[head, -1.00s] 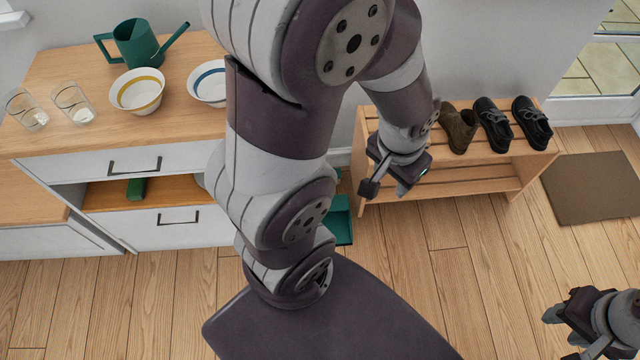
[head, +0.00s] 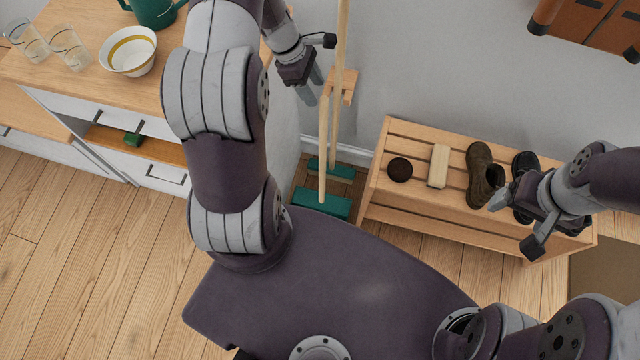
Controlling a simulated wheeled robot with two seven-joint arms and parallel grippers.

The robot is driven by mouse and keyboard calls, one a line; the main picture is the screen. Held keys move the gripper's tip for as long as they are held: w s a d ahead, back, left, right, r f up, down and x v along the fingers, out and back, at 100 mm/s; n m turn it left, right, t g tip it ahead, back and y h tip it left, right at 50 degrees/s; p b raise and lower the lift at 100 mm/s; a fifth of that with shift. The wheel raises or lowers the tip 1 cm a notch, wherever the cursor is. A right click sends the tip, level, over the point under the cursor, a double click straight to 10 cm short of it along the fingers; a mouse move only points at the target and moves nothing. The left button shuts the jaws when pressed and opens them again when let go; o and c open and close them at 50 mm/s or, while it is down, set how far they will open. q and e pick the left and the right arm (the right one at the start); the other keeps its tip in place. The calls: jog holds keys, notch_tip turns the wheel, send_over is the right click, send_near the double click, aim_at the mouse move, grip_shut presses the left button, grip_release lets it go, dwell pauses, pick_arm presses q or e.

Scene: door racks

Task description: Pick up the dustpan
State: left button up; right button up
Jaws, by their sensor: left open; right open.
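The dustpan (head: 318,204) looks like the larger green piece on the floor between the cabinet and the shoe rack. A thin wooden handle rises from it. A second green piece, apparently a broom head (head: 332,171), is just behind it, with a taller wooden stick. My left gripper (head: 311,88) is open and empty, just left of the upper end of the shorter handle in the picture. I see no contact. My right gripper (head: 500,198) is open and appears above the shoes on the rack. My own base hides the floor in front of the dustpan.
The wooden shoe rack (head: 410,212) holds shoes (head: 483,176), a brush-like block (head: 438,166) and a dark round item (head: 399,169). A wooden wall holder (head: 347,84) is behind the sticks. The cabinet at left carries a bowl (head: 129,52), glasses (head: 68,47) and a watering can (head: 152,12).

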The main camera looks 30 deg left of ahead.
aim_at(327, 107)
pick_arm(q)
jog(key=x, duration=0.8)
jog(key=shift+w+d, duration=0.15)
jog(key=shift+d, duration=0.1)
grip_shut()
jog(key=shift+r, duration=0.1)
dwell(0.8)
